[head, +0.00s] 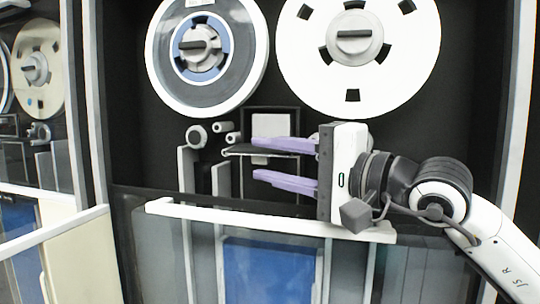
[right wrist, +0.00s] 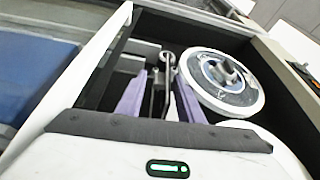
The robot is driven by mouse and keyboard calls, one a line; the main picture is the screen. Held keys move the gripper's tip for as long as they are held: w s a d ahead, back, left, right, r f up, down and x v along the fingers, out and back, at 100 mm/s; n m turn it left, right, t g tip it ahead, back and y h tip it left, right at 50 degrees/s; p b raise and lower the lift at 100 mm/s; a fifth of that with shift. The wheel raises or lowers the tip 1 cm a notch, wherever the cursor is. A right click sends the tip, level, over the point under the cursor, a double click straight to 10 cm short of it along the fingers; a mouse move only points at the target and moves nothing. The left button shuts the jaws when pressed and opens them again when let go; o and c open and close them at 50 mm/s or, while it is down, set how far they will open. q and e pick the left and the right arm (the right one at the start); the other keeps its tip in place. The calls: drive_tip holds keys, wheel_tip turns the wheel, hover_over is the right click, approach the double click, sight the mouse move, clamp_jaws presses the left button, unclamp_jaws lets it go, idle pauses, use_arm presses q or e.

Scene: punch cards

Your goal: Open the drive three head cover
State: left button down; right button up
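My right gripper (head: 256,160) reaches in from the right at the head area of the tape drive, its two purple fingers one above the other with a clear gap. In the right wrist view the fingers (right wrist: 160,90) are also apart. A thin dark plate with a pale edge (head: 232,151), apparently the head cover, juts out level just below the upper finger. Whether a finger touches it, I cannot tell. A dark framed panel with a light grey face (head: 271,125) stands behind. The fingers hide part of the head area. My left gripper is not in view.
A grey-and-blue reel (head: 168,65) and a white reel (head: 400,75) sit above. Rollers (head: 196,136) are left of the head area. A glass front with a white top rail (head: 235,219) stands below the gripper. Another drive (head: 35,68) is at left.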

drive_tip(key=shift+a, duration=0.1)
clamp_jaws()
drive_tip(key=shift+s+r+m, duration=0.1)
drive_tip(key=shift+r+m, duration=0.3)
drive_tip(key=shift+m, duration=0.3)
drive_tip(key=shift+a+r+m+g+h, duration=0.1)
drive_tip(key=shift+r+m+g+h, duration=0.15)
drive_tip(key=shift+m, duration=0.25)
drive_tip(key=shift+r+m+g+h, duration=0.1)
drive_tip(key=shift+m+g+h, duration=0.2)
drive_tip(key=shift+m, duration=0.2)
drive_tip(key=shift+f, duration=0.1)
